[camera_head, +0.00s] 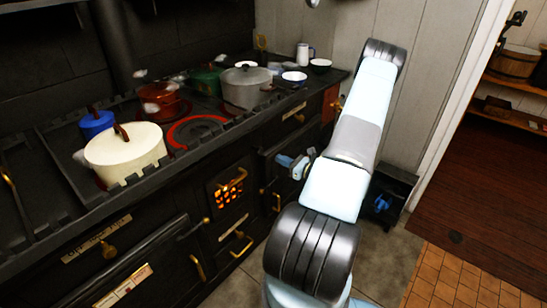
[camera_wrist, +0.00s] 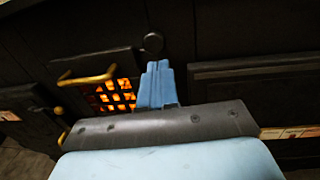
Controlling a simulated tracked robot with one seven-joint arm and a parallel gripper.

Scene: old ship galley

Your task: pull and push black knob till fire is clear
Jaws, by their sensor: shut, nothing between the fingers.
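A round black knob (camera_wrist: 153,42) sits on the dark stove front in the wrist view, up and to the right of the fire grate. Orange fire (camera_wrist: 115,95) glows behind the grate's square holes; it also shows in the head view (camera_head: 229,192). My gripper (camera_wrist: 157,64) is shut and empty, its blue fingers together just below the knob in the picture. I cannot tell whether they touch it. In the head view my gripper (camera_head: 281,159) points left at the stove front, and I cannot make out the knob there.
A cream pot (camera_head: 125,155), a grey pot (camera_head: 246,88) and other cookware stand on the stove top. Brass handles (camera_wrist: 86,78) stick out from the stove doors. A black bin-like box (camera_head: 385,200) stands by the wall beyond my arm. Tiled floor lies open at the lower right.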

